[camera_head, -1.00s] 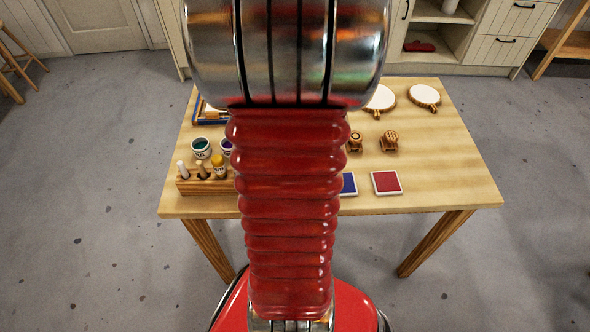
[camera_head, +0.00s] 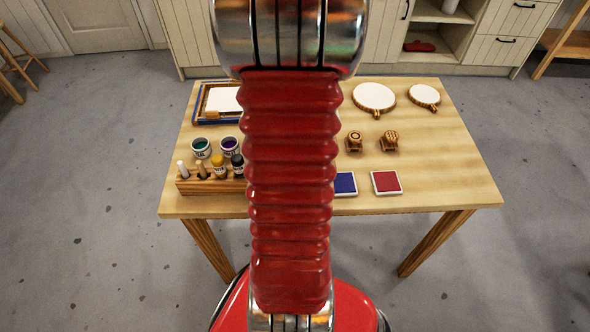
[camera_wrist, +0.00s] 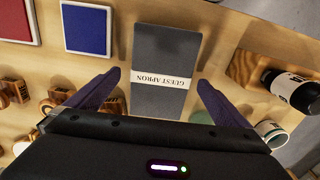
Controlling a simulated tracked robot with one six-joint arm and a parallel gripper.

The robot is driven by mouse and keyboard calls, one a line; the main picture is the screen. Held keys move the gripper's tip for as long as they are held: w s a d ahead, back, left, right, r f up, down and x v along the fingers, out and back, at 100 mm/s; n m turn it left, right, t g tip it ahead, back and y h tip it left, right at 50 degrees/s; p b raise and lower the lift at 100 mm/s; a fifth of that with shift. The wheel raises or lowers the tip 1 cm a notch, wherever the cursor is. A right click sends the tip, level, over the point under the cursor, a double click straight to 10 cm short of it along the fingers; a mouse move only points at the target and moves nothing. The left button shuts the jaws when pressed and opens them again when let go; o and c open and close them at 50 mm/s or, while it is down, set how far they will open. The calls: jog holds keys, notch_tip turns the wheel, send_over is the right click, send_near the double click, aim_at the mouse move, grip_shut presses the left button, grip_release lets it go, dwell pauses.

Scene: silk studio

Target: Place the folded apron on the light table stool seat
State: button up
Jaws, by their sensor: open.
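The folded apron (camera_wrist: 165,55) is a dark grey flat bundle with a white band reading "GUEST APRON". In the wrist view it lies on the wooden table at the top middle. My gripper (camera_wrist: 160,82) is open, its two dark fingers spread either side of the apron's near part; whether they touch it I cannot tell. My arm hides the apron in the head view. A wooden stool (camera_head: 22,68) stands at the far left of the head view, cut by the picture edge. Whether it is the light table stool I cannot tell.
The work table (camera_head: 440,165) holds a bottle rack (camera_head: 212,184), paint jars (camera_head: 201,147), wooden stamps (camera_head: 389,141), blue (camera_head: 345,183) and red (camera_head: 387,182) pads, round hoops (camera_head: 374,97) and a blue-edged frame (camera_head: 214,103). Cabinets stand behind. Grey floor is open on both sides.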

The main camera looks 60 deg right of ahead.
jog(key=shift+f, duration=1.15)
jog(key=shift+c, duration=0.5)
jog(key=c, duration=1.3)
jog(key=shift+r, duration=0.1)
notch_tip(320, 180, up, 10)
